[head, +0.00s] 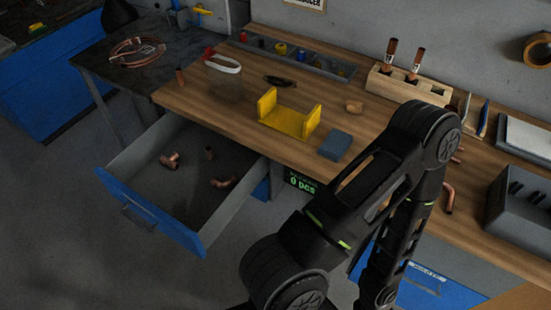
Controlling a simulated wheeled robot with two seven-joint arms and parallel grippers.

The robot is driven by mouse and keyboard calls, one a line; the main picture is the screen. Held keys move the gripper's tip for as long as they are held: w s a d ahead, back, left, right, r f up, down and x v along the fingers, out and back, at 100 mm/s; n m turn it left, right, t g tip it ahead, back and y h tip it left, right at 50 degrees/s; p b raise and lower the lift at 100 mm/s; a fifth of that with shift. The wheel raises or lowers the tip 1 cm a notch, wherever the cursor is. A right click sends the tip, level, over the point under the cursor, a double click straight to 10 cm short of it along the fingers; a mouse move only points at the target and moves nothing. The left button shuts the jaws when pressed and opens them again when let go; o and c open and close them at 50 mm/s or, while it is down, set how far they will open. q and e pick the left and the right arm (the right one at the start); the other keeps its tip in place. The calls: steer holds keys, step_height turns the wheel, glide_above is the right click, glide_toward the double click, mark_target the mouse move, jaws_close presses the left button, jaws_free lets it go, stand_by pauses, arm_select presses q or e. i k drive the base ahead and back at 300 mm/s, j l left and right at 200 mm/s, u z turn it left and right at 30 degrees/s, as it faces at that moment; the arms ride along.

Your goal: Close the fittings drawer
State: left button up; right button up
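The fittings drawer (150,211) stands pulled well open at the left end of the wooden workbench, below its top. Its front is blue with a dark handle (138,220), and its inside is grey. Inside lie a copper tee (170,160), a small copper piece (210,153) and a copper elbow (223,182). One black arm of mine rises from the bottom centre, bends over the bench and goes back down, right of the drawer and apart from it. Neither of my grippers shows in the head view.
The wooden bench top (225,118) carries a yellow bracket (288,115), a blue block (335,145) and a wooden tool holder (405,85). Another blue drawer (420,279) is at lower right. The floor (80,240) in front of the open drawer is clear.

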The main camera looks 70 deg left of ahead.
mark_target(184, 203)
steer(key=u, duration=3.6)
